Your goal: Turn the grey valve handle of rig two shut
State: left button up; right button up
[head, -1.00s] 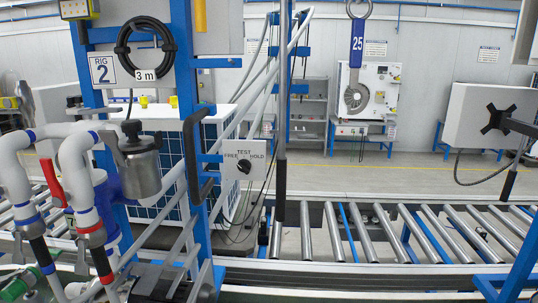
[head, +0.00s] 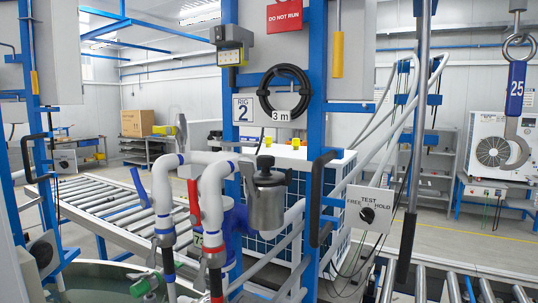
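Rig two carries a white sign (head: 243,109) on its blue frame. White pipes (head: 212,200) bend down in front of it, with a red lever (head: 193,195) hanging along one and a blue lever (head: 140,187) slanting at the left. A small upright grey piece (head: 181,133) shows above the pipe bend, beside a yellow part; I cannot tell whether it is the grey valve handle. A grey metal canister (head: 267,205) stands to the right of the pipes. Neither of my grippers is in view.
A test switch plate (head: 368,211) and a black grab handle (head: 318,198) are on the rig's right. A roller conveyor (head: 100,220) runs behind at the left; more rollers (head: 455,285) lie at the lower right.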

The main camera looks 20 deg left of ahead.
aim_at(239, 144)
jog(key=u, duration=0.95)
